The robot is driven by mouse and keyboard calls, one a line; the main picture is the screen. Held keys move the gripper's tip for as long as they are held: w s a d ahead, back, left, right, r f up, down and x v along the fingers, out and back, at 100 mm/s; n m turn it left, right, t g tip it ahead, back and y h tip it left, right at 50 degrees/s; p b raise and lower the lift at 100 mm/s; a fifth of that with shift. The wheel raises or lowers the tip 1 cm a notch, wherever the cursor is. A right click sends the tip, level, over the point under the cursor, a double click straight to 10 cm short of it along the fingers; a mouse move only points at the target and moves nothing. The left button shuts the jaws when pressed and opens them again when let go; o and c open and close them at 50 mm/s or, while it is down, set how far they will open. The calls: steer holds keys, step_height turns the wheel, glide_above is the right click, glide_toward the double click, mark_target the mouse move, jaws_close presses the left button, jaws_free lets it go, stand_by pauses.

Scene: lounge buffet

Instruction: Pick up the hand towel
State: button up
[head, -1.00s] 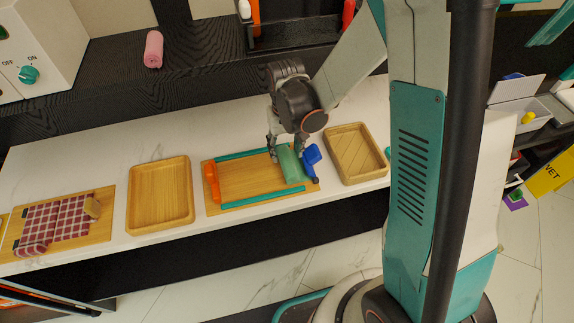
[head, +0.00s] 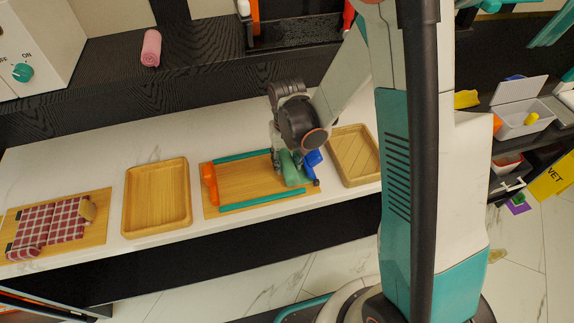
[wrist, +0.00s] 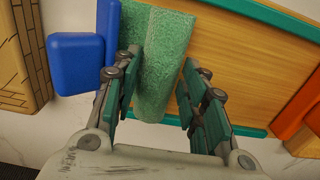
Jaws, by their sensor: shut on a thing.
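The hand towel is a green roll (head: 292,170) lying at the right end of a wooden board with teal edge strips (head: 240,182). My gripper (head: 287,160) comes down on it from above. In the wrist view the green towel (wrist: 165,60) lies between the two fingers of my gripper (wrist: 160,85), which are shut on it. The towel still appears to be at board level. A blue block (head: 313,160) stands close beside it; it also shows in the wrist view (wrist: 78,62).
An orange piece (head: 209,183) stands at the board's left end. Wooden trays flank the board, one left (head: 157,200) and one right (head: 352,155). A checked cloth (head: 48,222) lies far left. A pink roll (head: 151,47) sits on the dark upper shelf.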

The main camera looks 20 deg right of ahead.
mark_target(287, 161)
step_height(287, 161, up, 20)
steer(key=p, duration=0.6)
steer(key=shift+f, duration=0.1)
